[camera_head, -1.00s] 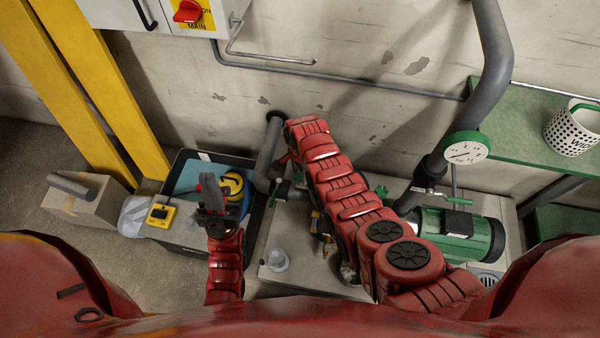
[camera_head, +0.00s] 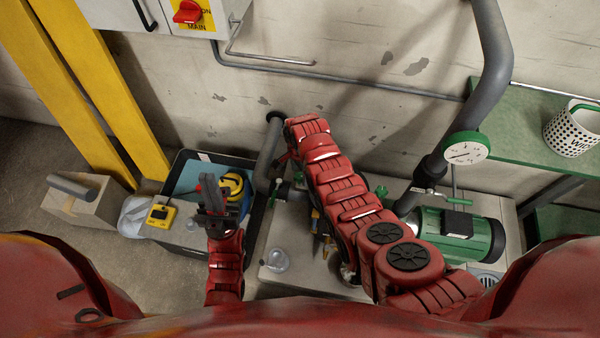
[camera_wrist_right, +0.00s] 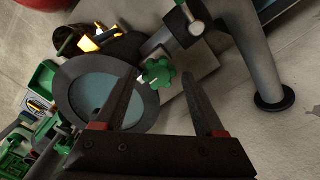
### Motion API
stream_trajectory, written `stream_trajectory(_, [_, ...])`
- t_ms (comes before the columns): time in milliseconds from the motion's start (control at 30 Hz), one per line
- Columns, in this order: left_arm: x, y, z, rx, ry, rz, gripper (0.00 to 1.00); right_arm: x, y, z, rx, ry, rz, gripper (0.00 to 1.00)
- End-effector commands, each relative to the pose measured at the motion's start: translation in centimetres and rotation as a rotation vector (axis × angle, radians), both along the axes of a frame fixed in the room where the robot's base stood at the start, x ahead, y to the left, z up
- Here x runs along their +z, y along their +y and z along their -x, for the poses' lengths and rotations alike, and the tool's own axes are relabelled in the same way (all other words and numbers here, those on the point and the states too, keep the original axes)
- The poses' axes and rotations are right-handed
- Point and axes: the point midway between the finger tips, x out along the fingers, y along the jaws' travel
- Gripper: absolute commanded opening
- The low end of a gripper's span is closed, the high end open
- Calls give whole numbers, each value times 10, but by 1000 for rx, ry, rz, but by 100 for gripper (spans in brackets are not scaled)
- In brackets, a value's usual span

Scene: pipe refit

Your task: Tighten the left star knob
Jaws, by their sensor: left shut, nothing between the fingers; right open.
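A green star knob (camera_wrist_right: 158,73) shows in the right wrist view, beside the grey pipework. My right gripper (camera_wrist_right: 163,84) is open, and the knob appears between the ends of its two fingers. I cannot tell whether the fingers touch it or how far apart they are in depth. Another green knob-like part (camera_head: 382,191) shows to the right of my right arm.
The dark tray (camera_head: 257,235) holds a yellow and blue item. A green pump (camera_head: 460,234) and a round gauge (camera_head: 466,149) stand right.

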Motion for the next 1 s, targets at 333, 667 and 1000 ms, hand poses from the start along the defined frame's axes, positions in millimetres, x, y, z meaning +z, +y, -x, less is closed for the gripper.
stream_trajectory(333, [-2,0,0,0,0,0,0,50,0,-1,-1,-6,-3,72])
stream_trajectory(667, [21,0,0,0,0,0,0,139,-1,1,-1,1,-1,72])
stream_trajectory(1000, [49,0,0,0,0,0,0,168,0,1,0,1,0,72])
